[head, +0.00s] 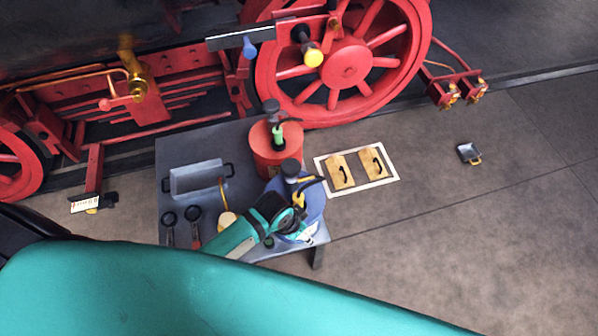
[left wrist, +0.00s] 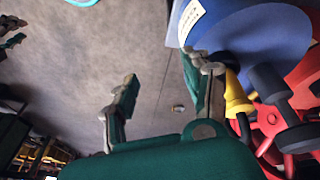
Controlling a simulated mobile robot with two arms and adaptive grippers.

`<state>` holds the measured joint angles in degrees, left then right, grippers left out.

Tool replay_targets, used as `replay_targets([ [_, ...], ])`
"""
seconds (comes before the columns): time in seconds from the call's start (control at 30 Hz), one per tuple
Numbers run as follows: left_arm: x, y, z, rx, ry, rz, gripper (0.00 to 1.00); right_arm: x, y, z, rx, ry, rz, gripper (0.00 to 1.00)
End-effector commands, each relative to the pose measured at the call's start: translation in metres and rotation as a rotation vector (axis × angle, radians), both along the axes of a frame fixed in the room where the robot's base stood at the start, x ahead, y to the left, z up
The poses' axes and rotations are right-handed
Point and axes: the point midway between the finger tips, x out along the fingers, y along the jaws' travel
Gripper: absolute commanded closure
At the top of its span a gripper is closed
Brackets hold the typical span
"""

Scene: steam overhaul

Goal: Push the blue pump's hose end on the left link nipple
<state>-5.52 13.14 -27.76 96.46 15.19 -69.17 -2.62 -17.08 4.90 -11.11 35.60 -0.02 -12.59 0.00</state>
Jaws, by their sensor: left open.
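The blue pump (head: 314,207) stands at the table's front right corner, with a dark top and a black hose. A yellow hose end (head: 299,199) is at its side. My left gripper (head: 284,222) is at the pump's left side and partly covers it. In the left wrist view its fingers (left wrist: 160,85) are apart with nothing between them. The blue pump (left wrist: 255,35) and the yellow hose end (left wrist: 236,97) lie just right of the right finger there; contact cannot be told. Two brass-tipped red fittings (head: 464,90) hang right of the big wheel; which part is the left link nipple is unclear. My right gripper is not in view.
A red pump (head: 272,158) with a green hose end stands behind the blue one on the grey table (head: 205,146). The red wheel (head: 347,62) stands behind. Floor at right is mostly clear.

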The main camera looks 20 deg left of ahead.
Motion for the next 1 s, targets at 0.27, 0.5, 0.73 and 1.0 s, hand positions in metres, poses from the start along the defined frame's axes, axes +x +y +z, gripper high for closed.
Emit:
replay_targets([
  [0.27, 0.05, -0.018, 0.055, 0.073, 0.031, -0.275, 0.5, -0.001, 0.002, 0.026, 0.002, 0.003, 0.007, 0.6],
  [0.5, 0.084, 0.018, 0.09, 0.219, 0.113, -0.425, 0.5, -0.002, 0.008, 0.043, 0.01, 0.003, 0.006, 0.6],
  [0.73, 0.093, 0.037, 0.097, 0.27, 0.148, -0.453, 0.5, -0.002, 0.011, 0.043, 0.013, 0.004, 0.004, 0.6],
  [1.0, 0.092, 0.036, 0.074, 0.27, 0.148, -0.453, 0.5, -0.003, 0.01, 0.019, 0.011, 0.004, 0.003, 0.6],
])
